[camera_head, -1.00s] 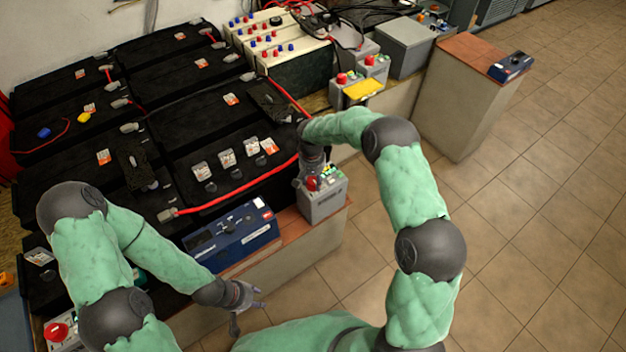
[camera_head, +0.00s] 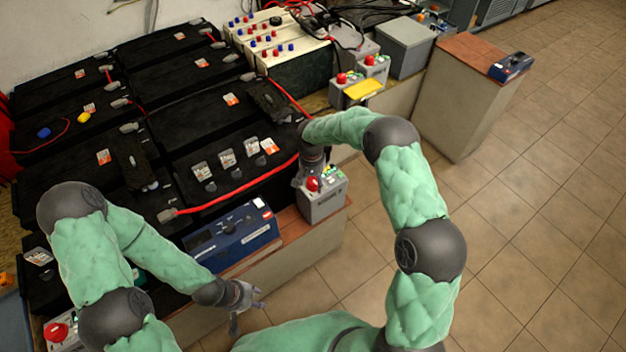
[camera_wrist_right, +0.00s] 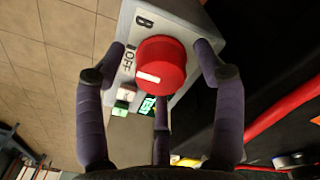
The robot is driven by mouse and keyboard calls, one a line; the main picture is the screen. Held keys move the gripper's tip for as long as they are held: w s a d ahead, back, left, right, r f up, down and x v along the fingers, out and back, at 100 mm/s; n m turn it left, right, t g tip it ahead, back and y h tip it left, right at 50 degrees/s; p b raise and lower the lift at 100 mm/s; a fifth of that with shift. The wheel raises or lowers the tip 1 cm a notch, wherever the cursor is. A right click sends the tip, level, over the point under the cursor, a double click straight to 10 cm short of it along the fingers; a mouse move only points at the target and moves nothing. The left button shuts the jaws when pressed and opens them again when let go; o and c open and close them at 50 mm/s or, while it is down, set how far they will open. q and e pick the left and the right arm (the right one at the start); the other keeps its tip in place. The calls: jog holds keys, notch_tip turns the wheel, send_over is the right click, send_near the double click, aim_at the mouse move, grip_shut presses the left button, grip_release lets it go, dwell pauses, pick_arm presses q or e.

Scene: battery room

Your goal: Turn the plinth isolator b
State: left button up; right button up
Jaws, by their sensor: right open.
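Plinth isolator B is a grey box (camera_head: 322,207) on the brick-topped plinth, at the centre of the head view. Its red round knob (camera_wrist_right: 162,65) with a white pointer mark fills the middle of the right wrist view, beside the letter B and the word OFF. My right gripper (camera_wrist_right: 160,62) is open, its fingers spread around the knob; I cannot tell whether they touch it. In the head view the right gripper (camera_head: 310,172) partly hides the box. My left gripper (camera_head: 243,302) has its fingers apart and is empty, low in front of the plinth.
A blue device (camera_head: 231,240) stands left of the isolator on the same ledge. Black batteries (camera_head: 215,120) with red cables lie behind. Other grey boxes with red knobs (camera_head: 342,90) stand further back. The tiled floor (camera_head: 540,200) at right is clear.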

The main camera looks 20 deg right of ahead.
aim_at(312, 180)
notch_tip(312, 180, up, 12)
jog(key=shift+a, duration=0.2)
dwell(0.4)
dwell(0.4)
